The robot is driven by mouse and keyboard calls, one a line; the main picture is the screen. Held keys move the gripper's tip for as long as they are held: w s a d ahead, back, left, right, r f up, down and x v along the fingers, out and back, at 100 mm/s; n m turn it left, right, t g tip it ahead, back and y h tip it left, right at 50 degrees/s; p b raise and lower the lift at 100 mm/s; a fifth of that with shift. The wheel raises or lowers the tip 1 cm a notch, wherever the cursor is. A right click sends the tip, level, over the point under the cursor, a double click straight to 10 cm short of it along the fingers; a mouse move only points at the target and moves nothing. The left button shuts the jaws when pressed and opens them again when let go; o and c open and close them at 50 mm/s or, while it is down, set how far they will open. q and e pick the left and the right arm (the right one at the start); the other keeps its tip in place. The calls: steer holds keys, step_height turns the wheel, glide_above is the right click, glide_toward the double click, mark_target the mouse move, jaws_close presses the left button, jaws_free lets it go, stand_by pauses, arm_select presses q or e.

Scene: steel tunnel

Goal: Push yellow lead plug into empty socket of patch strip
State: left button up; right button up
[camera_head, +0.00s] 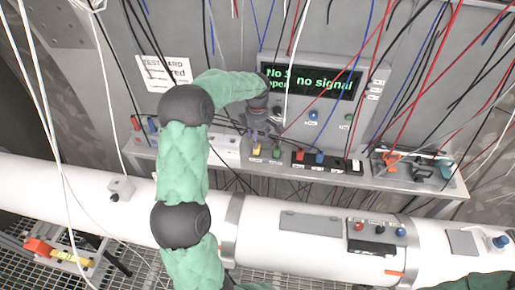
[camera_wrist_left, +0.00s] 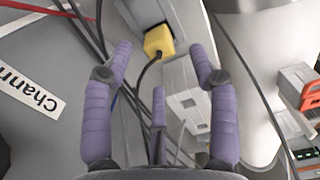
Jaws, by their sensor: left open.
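The yellow plug (camera_head: 256,149) is at the shelf under the display, below my left gripper (camera_head: 262,128). In the left wrist view the yellow plug (camera_wrist_left: 158,40) has a dark cable and lies just beyond the fingertips, between their lines. My left gripper (camera_wrist_left: 160,58) has its purple fingers spread, with nothing between them. A pale strip with square openings (camera_wrist_left: 188,102) lies beside the fingers. It appears as a white block (camera_head: 225,150) left of the plug in the head view. I cannot tell how far the plug is seated. My right gripper is not in view.
The display (camera_head: 312,82) reads "no signal". A black block (camera_head: 318,160) with red and blue parts is right of the plug. Many thin wires hang before the panel. A white pipe (camera_head: 300,258) runs below the shelf.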

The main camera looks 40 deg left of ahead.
arm_select(q)
step_height(320, 180, down, 5)
steer(key=shift+a+f+p, duration=0.15)
steer(key=shift+p, duration=0.85)
steer(key=shift+f, duration=0.2)
steer(key=c, duration=1.2)
